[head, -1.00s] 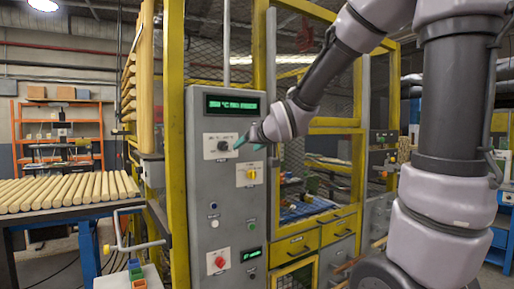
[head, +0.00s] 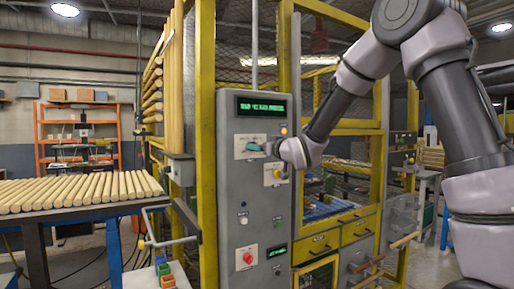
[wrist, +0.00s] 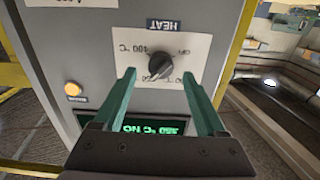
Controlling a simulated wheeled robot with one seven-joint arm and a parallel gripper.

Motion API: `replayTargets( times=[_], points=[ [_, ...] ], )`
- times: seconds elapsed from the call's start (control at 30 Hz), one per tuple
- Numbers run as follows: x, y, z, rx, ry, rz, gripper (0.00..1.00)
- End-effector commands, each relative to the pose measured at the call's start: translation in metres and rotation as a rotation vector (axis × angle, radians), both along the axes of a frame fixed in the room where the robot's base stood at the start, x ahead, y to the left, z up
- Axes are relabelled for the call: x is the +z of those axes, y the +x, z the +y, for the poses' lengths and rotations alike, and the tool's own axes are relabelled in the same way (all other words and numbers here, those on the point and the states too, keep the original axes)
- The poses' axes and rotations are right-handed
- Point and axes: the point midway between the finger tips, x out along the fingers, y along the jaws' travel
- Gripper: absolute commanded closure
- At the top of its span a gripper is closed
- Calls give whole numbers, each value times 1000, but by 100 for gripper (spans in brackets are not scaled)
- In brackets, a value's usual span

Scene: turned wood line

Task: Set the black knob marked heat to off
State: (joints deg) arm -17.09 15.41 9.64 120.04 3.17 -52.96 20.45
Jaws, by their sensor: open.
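The black knob (wrist: 160,66) marked HEAT sits on a white plate (wrist: 205,45) on the grey control panel. In the wrist view the plate appears upside down, with OFF to the right of the knob and a °C mark to the left. A small pale mark shows on the knob's lower side; its exact setting is hard to tell. My gripper (wrist: 158,75) is open, its teal fingers on either side of the knob in the picture; contact cannot be told. In the head view my gripper (head: 256,148) is over the plate and hides the knob.
The panel carries a green-lettered display (head: 262,107), an orange lamp (head: 283,130), a yellow knob (head: 277,173) and a red knob (head: 247,258). A yellow frame (head: 207,150) stands left of the panel. Wooden rods lie on a table (head: 60,211) at left.

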Motion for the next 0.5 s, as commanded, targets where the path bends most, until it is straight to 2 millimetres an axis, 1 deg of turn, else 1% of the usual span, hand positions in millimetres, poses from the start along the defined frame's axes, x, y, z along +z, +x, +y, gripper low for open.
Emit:
replayTargets(
  times=[0.03, 0.1, 0.2, 0.5],
  points=[
    [0, 6, 4, 0, 1, 1, 26],
    [0, 13, 8, 0, 1, 1, 26],
    [0, 18, 12, 0, -1, 1, 26],
    [0, 21, 14, -1, 0, 0, 26]
  ],
)
